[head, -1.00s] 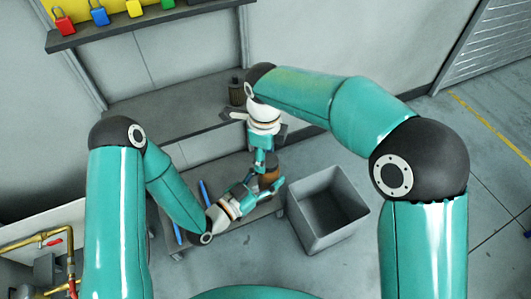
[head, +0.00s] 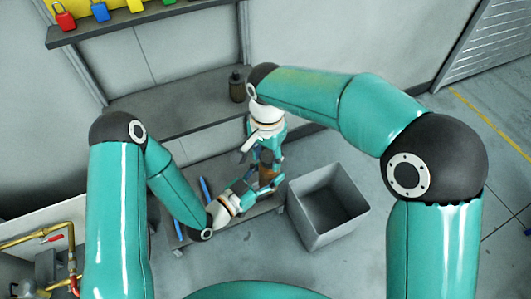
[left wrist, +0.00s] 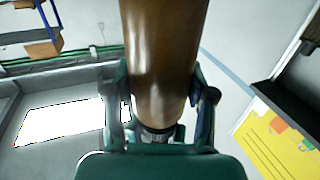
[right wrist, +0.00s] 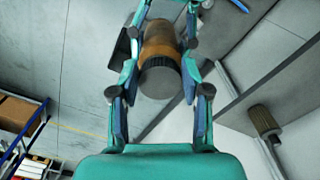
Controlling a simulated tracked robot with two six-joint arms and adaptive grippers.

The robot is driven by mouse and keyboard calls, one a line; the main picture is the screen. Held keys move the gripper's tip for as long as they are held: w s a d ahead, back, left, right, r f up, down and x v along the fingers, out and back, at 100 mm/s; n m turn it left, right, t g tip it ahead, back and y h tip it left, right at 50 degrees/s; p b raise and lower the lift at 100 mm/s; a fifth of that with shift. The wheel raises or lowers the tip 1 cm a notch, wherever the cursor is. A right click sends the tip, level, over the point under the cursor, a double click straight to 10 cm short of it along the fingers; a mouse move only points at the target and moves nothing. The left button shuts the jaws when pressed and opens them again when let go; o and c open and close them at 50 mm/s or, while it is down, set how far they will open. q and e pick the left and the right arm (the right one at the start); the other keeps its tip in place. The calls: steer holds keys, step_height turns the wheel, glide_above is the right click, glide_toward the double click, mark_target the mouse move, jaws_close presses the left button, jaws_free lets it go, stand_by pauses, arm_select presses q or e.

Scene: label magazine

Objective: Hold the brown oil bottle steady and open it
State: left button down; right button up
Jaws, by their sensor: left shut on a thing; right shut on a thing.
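The brown oil bottle (head: 267,174) is between my two grippers above the low bench in the head view. My left gripper (head: 262,184) is shut on its body; the brown body (left wrist: 160,55) fills the upper middle of the left wrist view between the fingers. My right gripper (head: 268,158) comes from above and is shut on the bottle's dark ridged cap (right wrist: 160,79), which sits between its fingertips in the right wrist view. The cap looks seated on the bottle. Whether it is loosened cannot be seen.
Another dark bottle (head: 237,88) stands on the grey shelf (head: 165,107) behind. An open grey bin (head: 322,190) stands right of the bench. Blue rod-like things (head: 205,190) lie on the bench at left.

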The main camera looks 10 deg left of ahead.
arm_select(q)
steer(key=shift+s+d+r, duration=0.1)
steer(key=shift+s+d, duration=0.1)
arm_select(e)
steer(key=n, duration=0.4)
steer(key=shift+w+d, duration=0.15)
steer(key=shift+d, duration=0.1)
steer(key=n, duration=0.6)
steer(key=shift+d+r+n, duration=0.1)
steer(key=shift+d+n, duration=0.15)
steer(key=shift+n, duration=0.05)
steer(key=n, duration=0.6)
steer(key=shift+w+d, duration=0.1)
steer(key=shift+d, duration=0.15)
steer(key=n, duration=0.6)
steer(key=shift+w+d, duration=0.1)
steer(key=shift+w, duration=0.1)
steer(key=n, duration=0.4)
steer(key=shift+w+n, duration=0.2)
steer(key=shift+n, duration=0.1)
steer(key=n, duration=0.4)
steer(key=shift+w, duration=0.15)
arm_select(q)
steer(key=shift+w, duration=0.1)
arm_select(e)
steer(key=n, duration=0.7)
steer(key=shift+w+a, duration=0.25)
steer(key=shift+a, duration=0.05)
